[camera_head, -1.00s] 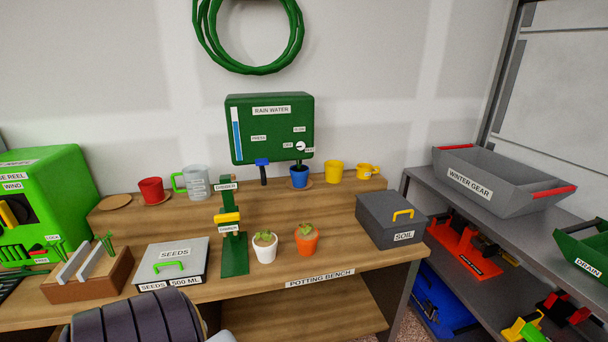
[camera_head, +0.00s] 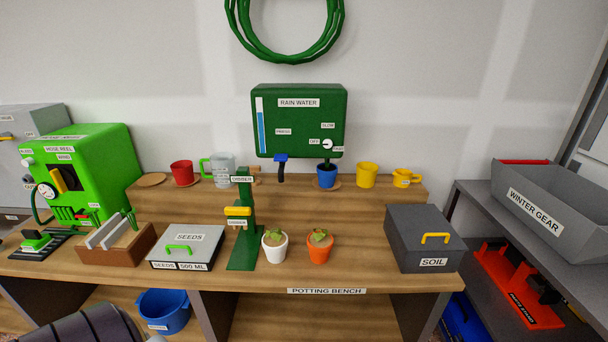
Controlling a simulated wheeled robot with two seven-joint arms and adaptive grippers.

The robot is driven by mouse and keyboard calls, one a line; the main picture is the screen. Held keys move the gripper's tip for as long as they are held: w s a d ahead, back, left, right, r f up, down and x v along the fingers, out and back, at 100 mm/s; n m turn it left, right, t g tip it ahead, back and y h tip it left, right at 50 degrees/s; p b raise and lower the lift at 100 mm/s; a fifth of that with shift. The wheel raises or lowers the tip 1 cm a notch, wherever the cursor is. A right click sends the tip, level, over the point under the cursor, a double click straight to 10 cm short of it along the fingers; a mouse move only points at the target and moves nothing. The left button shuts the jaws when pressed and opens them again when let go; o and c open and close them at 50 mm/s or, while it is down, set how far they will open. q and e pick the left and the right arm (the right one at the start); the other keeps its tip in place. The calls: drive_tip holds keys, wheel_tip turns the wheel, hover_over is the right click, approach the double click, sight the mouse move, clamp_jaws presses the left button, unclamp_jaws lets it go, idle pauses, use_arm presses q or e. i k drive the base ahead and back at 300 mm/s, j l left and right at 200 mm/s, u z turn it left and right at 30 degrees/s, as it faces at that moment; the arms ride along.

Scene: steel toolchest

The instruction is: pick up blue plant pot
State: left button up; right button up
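The blue plant pot (camera_head: 327,178) stands upright on a small round saucer on the raised back shelf of the potting bench. It is just under the right part of the green rain water box (camera_head: 299,122), with a dark spout or stem above it. Its inside looks dark. A dark ribbed arm part of mine shows at the bottom left. Neither of my grippers is in view, and nothing is seen touching the pot.
A yellow pot (camera_head: 367,175) stands right of the blue pot. A white pot (camera_head: 274,246), an orange pot (camera_head: 320,246) and a green dibber stand (camera_head: 243,225) are in front. The soil box (camera_head: 425,240) is at the right. Bench space between orange pot and soil box is clear.

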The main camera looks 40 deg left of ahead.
sight(327, 172)
drive_tip(key=i+l+u, duration=0.3)
drive_tip(key=u, duration=0.15)
drive_tip(key=i+l+u, duration=0.25)
drive_tip(key=l+u, duration=0.2)
drive_tip(key=i+l+u, duration=0.15)
drive_tip(key=l, duration=0.15)
drive_tip(key=i+l+u, duration=0.15)
drive_tip(key=l, duration=0.2)
drive_tip(key=k+j, duration=0.05)
